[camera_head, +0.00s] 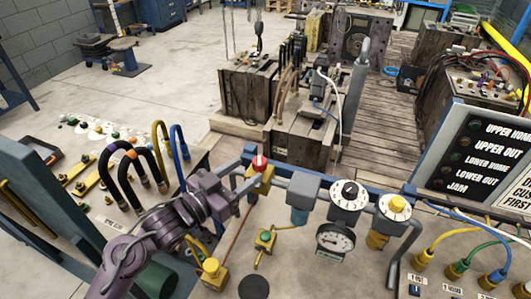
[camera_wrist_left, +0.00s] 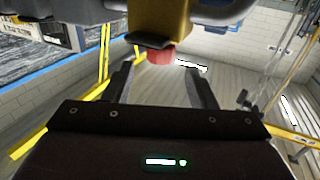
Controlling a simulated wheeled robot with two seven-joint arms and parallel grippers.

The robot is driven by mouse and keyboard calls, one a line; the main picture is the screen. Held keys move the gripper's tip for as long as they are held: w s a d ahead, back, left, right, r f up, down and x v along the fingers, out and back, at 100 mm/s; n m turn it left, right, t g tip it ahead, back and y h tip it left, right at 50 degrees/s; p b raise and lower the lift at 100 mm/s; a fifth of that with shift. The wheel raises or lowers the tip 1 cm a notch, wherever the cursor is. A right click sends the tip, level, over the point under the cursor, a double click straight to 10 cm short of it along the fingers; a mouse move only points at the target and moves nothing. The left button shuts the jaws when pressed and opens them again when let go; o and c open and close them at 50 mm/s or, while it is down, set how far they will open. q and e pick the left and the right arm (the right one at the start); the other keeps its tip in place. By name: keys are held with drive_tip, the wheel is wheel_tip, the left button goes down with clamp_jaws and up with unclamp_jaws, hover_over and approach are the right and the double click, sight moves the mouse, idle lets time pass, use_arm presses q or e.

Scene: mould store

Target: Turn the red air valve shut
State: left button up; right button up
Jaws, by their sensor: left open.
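The red air valve (camera_head: 259,163) is a small red knob with a white spot on its top, on a yellow body (camera_head: 262,180) in the pipe line. My left gripper (camera_head: 240,185) is just left of it. In the left wrist view, the red knob (camera_wrist_left: 160,56) lies between and slightly beyond the tips of my open left gripper (camera_wrist_left: 159,75), with a gap on each side. The yellow body (camera_wrist_left: 160,20) shows above the knob. The knob's handle shape is too small to tell. My right gripper is not in view.
Right of the valve on the pipe are a black dial (camera_head: 349,195), a pressure gauge (camera_head: 335,238) and a yellow knob (camera_head: 396,205). Black and blue hoses (camera_head: 135,165) rise on the left. A lettered sign panel (camera_head: 480,155) stands at right. Wooden-sided moulds (camera_head: 247,90) stand behind.

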sight(260, 160)
use_arm(q)
drive_tip(key=x, duration=0.1)
drive_tip(key=p+x, duration=0.1)
drive_tip(key=shift+w+d+r, duration=0.2)
drive_tip(key=shift+d+r, duration=0.05)
drive_tip(key=shift+r, duration=0.05)
drive_tip(key=x, duration=0.2)
drive_tip(key=shift+w+d+f+p, duration=0.15)
drive_tip(key=shift+w+d+p, duration=0.05)
drive_tip(key=shift+p, duration=0.1)
drive_tip(key=shift+w+d+f, duration=0.1)
drive_tip(key=shift+w+d, duration=0.1)
drive_tip(key=shift+d, duration=0.1)
drive_tip(key=c, duration=0.9)
drive_tip(key=shift+w+m+g+h, duration=0.1)
drive_tip(key=shift+m+g+h, duration=0.4)
drive_tip(key=shift+g, duration=0.1)
drive_tip(key=shift+c, duration=0.2)
drive_tip(key=shift+m+g+h, duration=0.4)
drive_tip(key=shift+m+g, duration=0.1)
drive_tip(key=shift+f+m+g+h+b, duration=0.15)
drive_tip(key=shift+m+g+h+b, duration=0.65)
drive_tip(key=shift+g, duration=0.4)
drive_tip(key=shift+m+g, duration=0.5)
drive_tip(key=shift+g, duration=0.2)
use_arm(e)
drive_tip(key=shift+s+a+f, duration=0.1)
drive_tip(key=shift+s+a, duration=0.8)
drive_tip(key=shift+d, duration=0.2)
